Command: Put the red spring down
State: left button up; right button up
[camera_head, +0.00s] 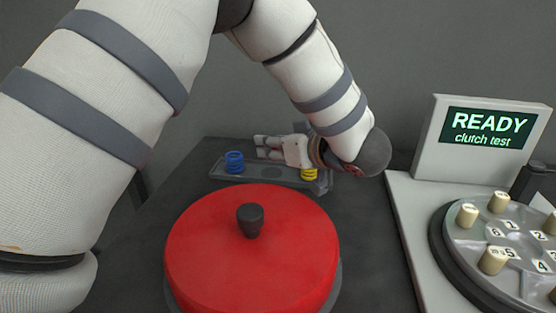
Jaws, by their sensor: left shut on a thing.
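My left gripper (268,147) reaches in over the back of the table, its fingers pointing left above a grey tray (258,172). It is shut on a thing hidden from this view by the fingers. No red spring shows anywhere; by the task, it is the thing held. A blue spring (234,162) stands at the left end of the tray. A yellow spring (309,174) stands near the right end, partly covered by my gripper and wrist. My right gripper is not in view.
A large red round lid (252,246) with a black knob (250,220) fills the front middle. At right stand a screen (487,134) reading "READY clutch test" and a round numbered plate (507,247) with several pegs. Dark table surface is clear between lid and right-hand unit.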

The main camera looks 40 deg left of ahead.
pick_arm(q)
jog(key=f, duration=0.4)
jog(key=shift+w+a+b, duration=0.3)
jog(key=shift+w+a, duration=0.05)
jog(key=shift+a, duration=0.05)
jog(key=shift+f, duration=0.35)
jog(key=o, duration=1.1)
jog(key=shift+o, duration=0.2)
jog(key=shift+r, duration=0.2)
jog(key=v, duration=1.2)
jog(key=shift+d, duration=0.1)
